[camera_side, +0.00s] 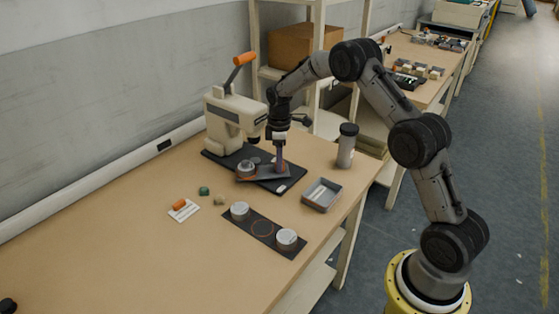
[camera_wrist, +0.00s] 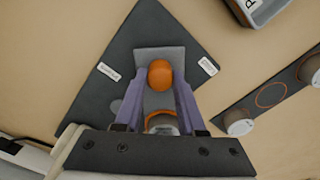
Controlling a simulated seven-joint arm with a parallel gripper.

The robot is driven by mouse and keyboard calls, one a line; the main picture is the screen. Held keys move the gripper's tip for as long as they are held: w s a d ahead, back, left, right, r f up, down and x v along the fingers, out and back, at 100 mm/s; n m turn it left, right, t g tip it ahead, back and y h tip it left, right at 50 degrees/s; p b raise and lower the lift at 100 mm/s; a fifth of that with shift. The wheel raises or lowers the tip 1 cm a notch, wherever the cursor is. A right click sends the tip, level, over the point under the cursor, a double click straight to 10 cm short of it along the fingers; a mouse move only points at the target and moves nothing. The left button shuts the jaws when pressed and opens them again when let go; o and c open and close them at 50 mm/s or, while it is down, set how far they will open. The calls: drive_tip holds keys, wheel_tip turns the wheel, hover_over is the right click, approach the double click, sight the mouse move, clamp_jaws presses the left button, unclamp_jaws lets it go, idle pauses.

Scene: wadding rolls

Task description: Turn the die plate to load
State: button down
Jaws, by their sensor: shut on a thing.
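The die plate (camera_side: 262,176) is a grey slab on the dark base (camera_side: 212,155) of the cream press (camera_side: 228,122). In the wrist view the die plate (camera_wrist: 157,56) carries an orange knob (camera_wrist: 160,74) near its outer end and a metal cup with an orange rim (camera_wrist: 161,124) nearer the gripper's body. The cup also shows in the side view (camera_side: 245,170). My gripper (camera_side: 279,168) points down with its purple fingers on the knob's two sides, shut on it. In the side view the fingers hide the knob. White labels sit on the base at either side of the plate.
A dark strip (camera_side: 262,243) holds two pale round cups (camera_side: 240,210) (camera_side: 287,238) around an orange ring mark. A grey tray (camera_side: 322,196) and a dark-lidded canister (camera_side: 347,146) stand to the right. Small green, beige and orange pieces lie left.

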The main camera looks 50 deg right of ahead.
drive_tip(key=shift+w+n, duration=0.1)
drive_tip(key=shift+n, duration=4.5)
drive_tip(key=c, duration=0.5)
unclamp_jaws()
wheel_tip(320, 180, up, 14)
